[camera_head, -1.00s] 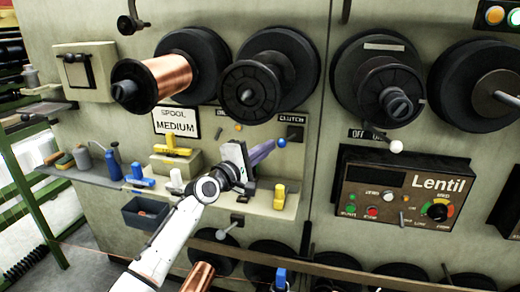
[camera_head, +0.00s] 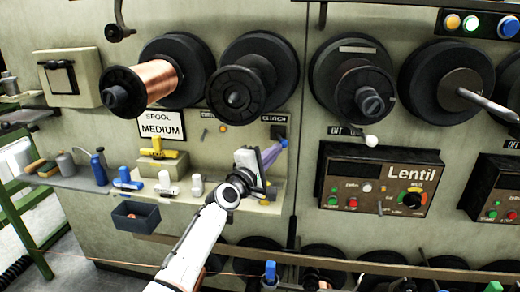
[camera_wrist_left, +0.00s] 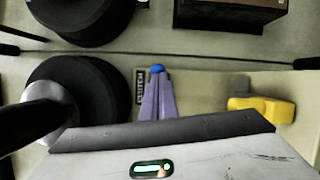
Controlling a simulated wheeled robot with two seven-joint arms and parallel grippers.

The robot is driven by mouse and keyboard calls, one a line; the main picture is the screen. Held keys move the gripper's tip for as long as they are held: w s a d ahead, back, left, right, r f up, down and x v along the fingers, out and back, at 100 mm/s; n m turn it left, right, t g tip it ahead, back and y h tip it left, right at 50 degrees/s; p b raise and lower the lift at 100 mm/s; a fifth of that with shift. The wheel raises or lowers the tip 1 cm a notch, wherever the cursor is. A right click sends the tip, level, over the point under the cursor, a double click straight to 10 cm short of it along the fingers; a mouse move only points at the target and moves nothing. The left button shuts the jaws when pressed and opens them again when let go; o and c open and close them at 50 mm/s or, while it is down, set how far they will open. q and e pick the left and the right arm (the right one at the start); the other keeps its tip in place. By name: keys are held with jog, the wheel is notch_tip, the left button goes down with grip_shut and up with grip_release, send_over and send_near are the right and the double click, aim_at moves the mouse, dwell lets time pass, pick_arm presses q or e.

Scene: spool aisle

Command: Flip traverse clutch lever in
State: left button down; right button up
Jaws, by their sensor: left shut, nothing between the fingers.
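The clutch lever (camera_head: 284,142) shows as a small blue knob just below the CLUTCH label (camera_head: 273,117) on the machine panel. My left gripper (camera_head: 277,149) is shut and empty, its purple fingers pointing at the knob from the lower left. In the left wrist view the blue knob (camera_wrist_left: 158,69) sits right at the tips of the shut fingers (camera_wrist_left: 158,82), with the CLUTCH label beside it. Whether the fingertips touch the knob I cannot tell. The lever's shaft is mostly hidden. My right gripper is not in view.
Large black spools (camera_head: 240,95) jut out above the lever. A shelf (camera_head: 75,181) with bottles and yellow and blue parts runs below on the left. A brown Lentil control box (camera_head: 380,185) is on the right, with a white-knobbed lever (camera_head: 371,141) above it.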

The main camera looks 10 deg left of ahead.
pick_arm(q)
jog(key=shift+d, duration=1)
